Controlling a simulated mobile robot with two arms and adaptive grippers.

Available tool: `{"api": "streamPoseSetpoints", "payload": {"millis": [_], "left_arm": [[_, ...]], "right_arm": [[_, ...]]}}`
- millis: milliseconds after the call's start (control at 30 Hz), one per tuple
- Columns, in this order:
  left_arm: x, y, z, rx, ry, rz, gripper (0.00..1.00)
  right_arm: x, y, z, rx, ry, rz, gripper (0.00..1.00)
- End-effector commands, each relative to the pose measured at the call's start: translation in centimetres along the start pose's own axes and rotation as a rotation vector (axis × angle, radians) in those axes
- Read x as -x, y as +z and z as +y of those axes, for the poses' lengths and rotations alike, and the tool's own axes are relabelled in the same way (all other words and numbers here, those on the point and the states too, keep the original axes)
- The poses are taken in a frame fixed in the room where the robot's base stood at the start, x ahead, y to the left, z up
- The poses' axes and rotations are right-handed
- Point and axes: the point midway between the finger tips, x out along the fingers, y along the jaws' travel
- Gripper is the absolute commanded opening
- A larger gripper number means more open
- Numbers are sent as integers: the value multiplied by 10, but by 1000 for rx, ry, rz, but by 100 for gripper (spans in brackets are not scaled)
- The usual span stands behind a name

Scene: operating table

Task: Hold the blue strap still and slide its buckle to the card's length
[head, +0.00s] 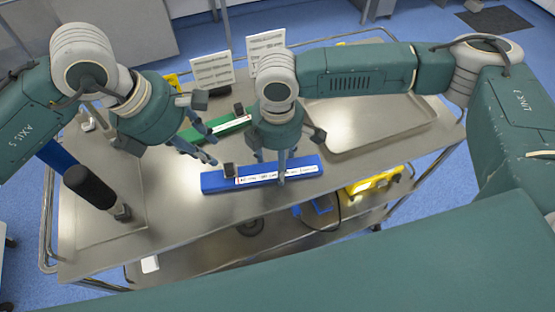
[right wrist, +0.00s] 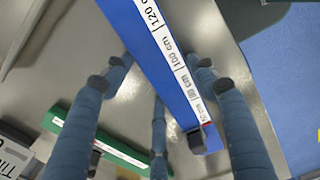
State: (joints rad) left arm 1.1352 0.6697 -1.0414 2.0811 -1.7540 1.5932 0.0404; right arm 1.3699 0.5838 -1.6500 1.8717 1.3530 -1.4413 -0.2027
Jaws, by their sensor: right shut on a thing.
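The blue strap (head: 212,182) lies on the steel table with a white centimetre scale on top. My right gripper (head: 275,164) is shut on the blue strap right of the buckle, fingers on both sides. My left gripper (head: 210,149) is open and empty, left of the buckle and above the table. Two white printed cards, left (head: 212,70) and right (head: 267,52), stand at the back; their text is unreadable.
A green strap (head: 212,132) with a dark buckle (head: 238,109) lies behind the blue one, close to my left fingers. An empty steel tray (head: 385,140) is at right. A yellow case (head: 375,183) sits below the table's front edge.

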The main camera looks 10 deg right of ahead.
Motion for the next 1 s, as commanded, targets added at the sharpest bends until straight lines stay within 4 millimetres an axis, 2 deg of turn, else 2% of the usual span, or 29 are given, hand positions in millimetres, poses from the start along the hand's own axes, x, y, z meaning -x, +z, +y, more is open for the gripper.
{"api": "streamPoseSetpoints", "payload": {"millis": [33, 133, 167, 300, 333, 467, 800, 1000], "left_arm": [[0, 0, 0, 0, 0, 0, 31], [0, 0, 0, 0, 0, 0, 31], [0, 0, 0, 0, 0, 0, 29], [0, 0, 0, 0, 0, 0, 1], [0, 0, 0, 0, 0, 0, 0], [2, -6, 4, -22, -9, 3, 0], [22, -55, 35, -284, -98, -11, 0], [22, -66, 39, -360, -120, -27, 0]], "right_arm": [[0, 0, 0, 0, 0, 0, 43], [0, 0, 0, 0, 0, 0, 23], [0, 0, 0, 0, 0, 0, 20], [0, 0, 0, -1, 1, 0, 19], [0, 0, 0, -1, 1, 0, 19], [0, 0, 0, -1, 1, 0, 19], [0, 0, 0, 0, 1, 0, 19], [0, 0, 0, 0, 0, 0, 19]]}}
